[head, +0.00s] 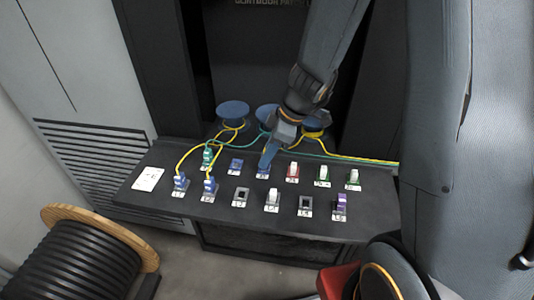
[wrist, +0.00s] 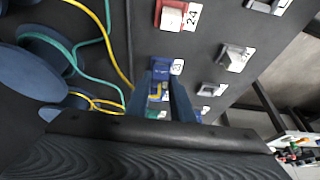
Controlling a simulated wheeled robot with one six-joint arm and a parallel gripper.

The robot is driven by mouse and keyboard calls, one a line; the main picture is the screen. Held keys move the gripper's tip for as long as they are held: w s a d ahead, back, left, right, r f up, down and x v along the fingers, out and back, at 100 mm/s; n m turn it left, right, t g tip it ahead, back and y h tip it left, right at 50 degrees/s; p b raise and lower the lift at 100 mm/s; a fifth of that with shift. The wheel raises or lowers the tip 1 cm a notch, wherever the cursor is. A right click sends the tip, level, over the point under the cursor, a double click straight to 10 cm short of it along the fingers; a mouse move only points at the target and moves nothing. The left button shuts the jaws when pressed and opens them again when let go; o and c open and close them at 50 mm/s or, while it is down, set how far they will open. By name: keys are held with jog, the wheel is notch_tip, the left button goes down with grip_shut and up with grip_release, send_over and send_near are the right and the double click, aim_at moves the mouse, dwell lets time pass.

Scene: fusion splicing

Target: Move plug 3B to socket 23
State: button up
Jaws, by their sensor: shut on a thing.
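My gripper (head: 268,157) reaches down to the back row of the dark panel, at a blue socket third from the left. In the wrist view this blue socket (wrist: 167,66) has a label that looks like 23, beside the red socket labelled 24. My gripper (wrist: 160,88) is shut on a small plug (wrist: 156,91) with blue and yellow parts, right at that socket. The fingers hide most of the plug, and its marking is not readable. I cannot tell whether it is seated or just above the socket.
A red socket (head: 292,172) with a white plug stands to the right. Blue plugs with yellow cables (head: 180,182) are in the front row at left. Blue spools (head: 233,110) stand behind the panel (head: 225,213), with loose cables. A cable drum (head: 85,255) stands at lower left.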

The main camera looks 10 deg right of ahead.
jog(key=o, duration=1)
jog(key=v, duration=1.2)
jog(key=shift+s, duration=0.1)
jog(key=shift+s+d+f+m+h+b, duration=0.55)
jog(key=shift+s+f+m, duration=0.85)
jog(key=shift+m, duration=0.85)
jog(key=shift+s+d+f+m+h+b, duration=0.4)
jog(key=shift+s+f+m+h, duration=0.4)
jog(key=shift+s+f+m, duration=1.05)
jog(key=shift+s+d+f+m+h+b, duration=0.55)
jog(key=shift+s+m, duration=0.75)
jog(key=shift+m, duration=1.4)
